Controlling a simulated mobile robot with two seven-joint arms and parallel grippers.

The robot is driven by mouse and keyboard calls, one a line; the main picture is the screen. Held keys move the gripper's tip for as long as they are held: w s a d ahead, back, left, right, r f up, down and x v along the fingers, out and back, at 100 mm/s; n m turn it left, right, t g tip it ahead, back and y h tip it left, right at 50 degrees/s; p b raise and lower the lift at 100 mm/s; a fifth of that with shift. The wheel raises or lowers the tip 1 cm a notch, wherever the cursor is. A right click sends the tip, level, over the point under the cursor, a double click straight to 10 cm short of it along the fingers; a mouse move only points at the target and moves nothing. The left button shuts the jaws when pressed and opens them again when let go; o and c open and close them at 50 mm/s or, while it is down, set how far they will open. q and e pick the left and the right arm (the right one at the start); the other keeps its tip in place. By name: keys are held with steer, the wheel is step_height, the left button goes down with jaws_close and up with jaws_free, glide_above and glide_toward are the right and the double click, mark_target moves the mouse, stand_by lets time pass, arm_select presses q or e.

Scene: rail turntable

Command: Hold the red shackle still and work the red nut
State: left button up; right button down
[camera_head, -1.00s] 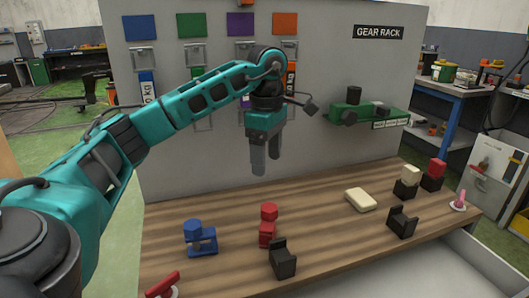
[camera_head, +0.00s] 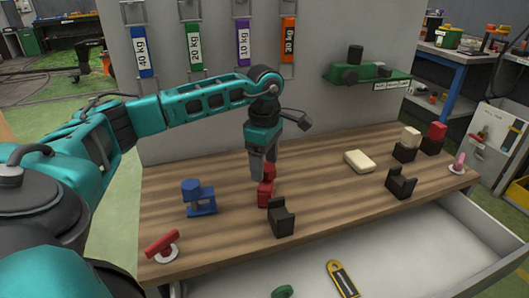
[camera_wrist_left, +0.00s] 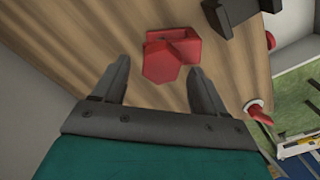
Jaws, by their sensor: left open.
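The red shackle (camera_head: 264,195) stands on the wooden bench behind a black block, with the red nut (camera_head: 268,172) on top. In the left wrist view the hexagonal red nut (camera_wrist_left: 161,64) shows in front of the red shackle (camera_wrist_left: 188,46). My left gripper (camera_head: 258,172) points down at the nut in the head view and partly overlaps it. In the left wrist view my left gripper (camera_wrist_left: 158,74) is open, with the nut between the lines of its two fingers. Whether a finger touches the nut cannot be told. My right gripper is not in view.
A black notched block (camera_head: 281,220) stands just in front of the shackle. A blue shackle (camera_head: 201,203) is to the left, a red-handled item (camera_head: 161,244) at the front left. A cream block (camera_head: 359,161) lies right. An open drawer (camera_head: 400,250) juts out below the bench.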

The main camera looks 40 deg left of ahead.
arm_select(q)
steer(key=shift+c, duration=1.3)
steer(key=c, duration=0.8)
steer(key=o, duration=0.5)
steer(key=shift+c, duration=0.2)
steer(key=c, duration=0.7)
steer(key=shift+o, duration=0.2)
steer(key=n+p, duration=0.2)
steer(key=n, duration=0.3)
steer(key=shift+s+d, duration=0.1)
steer(key=shift+s, duration=0.05)
steer(key=shift+n, duration=0.6)
